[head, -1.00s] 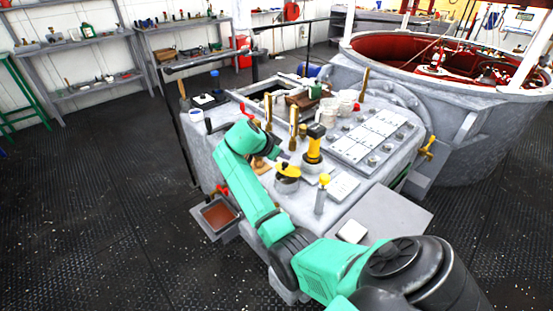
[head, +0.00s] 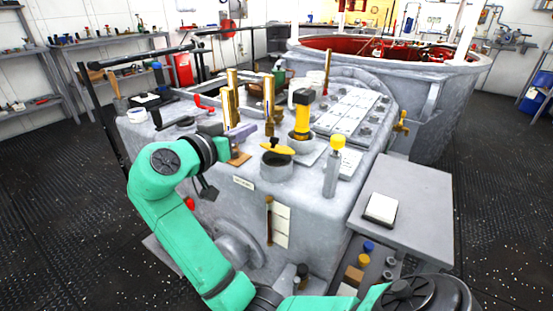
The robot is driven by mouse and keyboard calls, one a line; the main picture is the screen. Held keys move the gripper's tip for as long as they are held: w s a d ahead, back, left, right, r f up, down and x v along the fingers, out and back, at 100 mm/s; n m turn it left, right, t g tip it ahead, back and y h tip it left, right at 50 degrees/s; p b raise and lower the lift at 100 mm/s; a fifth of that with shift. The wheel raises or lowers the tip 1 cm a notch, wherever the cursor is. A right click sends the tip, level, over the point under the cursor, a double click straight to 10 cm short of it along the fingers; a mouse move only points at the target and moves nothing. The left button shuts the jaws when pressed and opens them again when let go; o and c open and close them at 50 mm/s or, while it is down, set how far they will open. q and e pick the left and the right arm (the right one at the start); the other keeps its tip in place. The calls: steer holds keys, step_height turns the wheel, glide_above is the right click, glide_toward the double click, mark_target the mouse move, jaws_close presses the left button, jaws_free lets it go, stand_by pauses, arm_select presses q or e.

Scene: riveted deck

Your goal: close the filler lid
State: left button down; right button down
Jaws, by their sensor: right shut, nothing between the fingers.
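My right gripper (head: 245,134) comes in from the left of the neck, a little above the machine top. My left gripper is not in view.
A yellow-capped grey post (head: 332,172) stands to the right. A grey side shelf (head: 415,195) holds a white block (head: 381,208).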

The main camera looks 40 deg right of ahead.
steer(key=d, duration=0.1)
glide_above(271, 140)
steer(key=d, duration=0.1)
steer(key=shift+w+d+f+p, duration=0.2)
steer(key=shift+w+f+p, duration=0.1)
steer(key=shift+w+p, duration=0.15)
steer(key=f, duration=0.1)
steer(key=a+f, duration=0.1)
steer(key=f, duration=0.1)
steer(key=shift+s+a+b, duration=0.2)
steer(key=shift+s+b, duration=0.1)
steer(key=shift+s, duration=0.1)
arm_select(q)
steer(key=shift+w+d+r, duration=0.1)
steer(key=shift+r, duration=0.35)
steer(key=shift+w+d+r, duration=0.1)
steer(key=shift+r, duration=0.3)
arm_select(e)
steer(key=shift+s+a+f, duration=0.15)
steer(key=shift+a+f, duration=0.05)
steer(key=shift+f, duration=0.15)
